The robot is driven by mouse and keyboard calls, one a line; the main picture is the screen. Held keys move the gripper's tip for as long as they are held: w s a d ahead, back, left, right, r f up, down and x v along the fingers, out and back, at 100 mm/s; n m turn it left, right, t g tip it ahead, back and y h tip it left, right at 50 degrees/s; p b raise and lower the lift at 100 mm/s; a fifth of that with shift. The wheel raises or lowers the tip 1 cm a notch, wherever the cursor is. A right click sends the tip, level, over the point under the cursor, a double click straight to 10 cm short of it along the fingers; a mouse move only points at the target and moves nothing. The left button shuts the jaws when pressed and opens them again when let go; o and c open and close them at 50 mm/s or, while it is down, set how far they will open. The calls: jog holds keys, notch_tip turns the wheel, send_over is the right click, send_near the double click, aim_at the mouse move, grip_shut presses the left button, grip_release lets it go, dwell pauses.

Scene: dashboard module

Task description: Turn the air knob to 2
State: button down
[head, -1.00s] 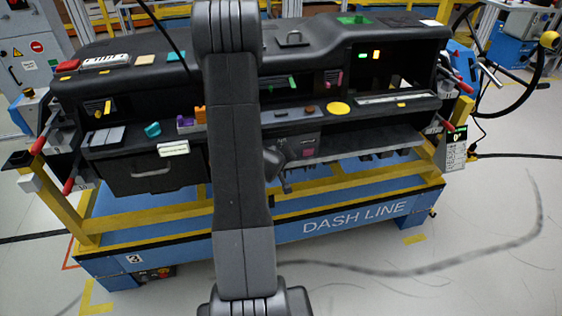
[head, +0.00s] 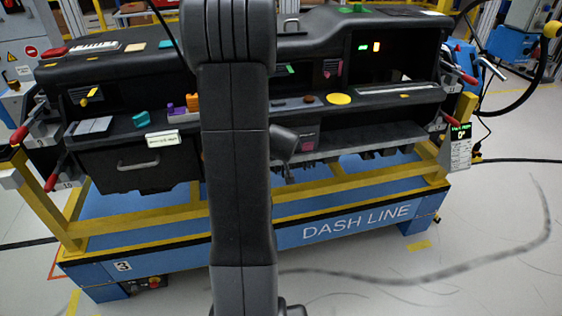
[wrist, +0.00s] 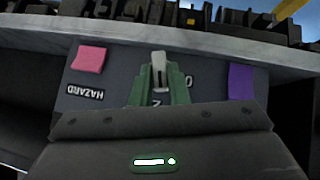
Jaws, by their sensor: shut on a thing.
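The air knob (wrist: 158,62) is a pale grey upright grip on a dark panel (wrist: 205,88) in the wrist view. My gripper (wrist: 159,84) has green fingers, one on each side of the knob, and is shut on it. A "0" shows on the panel just right of the knob, and a "2" shows partly between the fingers. The rest of the dial marks are hidden by my gripper. In the head view my arm covers much of the dashboard's middle, and the knob cannot be made out there.
A pink block (wrist: 90,58) and an upside-down HAZARD label (wrist: 85,92) lie left of the knob, a purple block (wrist: 241,82) right of it. A pale ledge edge (wrist: 230,42) runs close beyond.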

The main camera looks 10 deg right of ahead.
jog(key=shift+w+d+f+m+y+b, duration=0.1)
jog(key=shift+w+f+m+y+b, duration=0.2)
jog(key=shift+b, duration=3.6)
jog(key=shift+s+d+r+m+y+b, duration=0.15)
jog(key=shift+y+b, duration=0.25)
jog(key=shift+b, duration=0.8)
jog(key=shift+s+a+r+m+y+b, duration=0.15)
jog(key=shift+y+b, duration=0.25)
jog(key=shift+b, duration=0.8)
jog(key=shift+d, duration=0.1)
jog(key=c, duration=1.4)
grip_release()
jog(key=shift+r, duration=0.1)
jog(key=p+v, duration=0.2)
jog(key=v, duration=1.2)
jog(key=shift+w, duration=0.2)
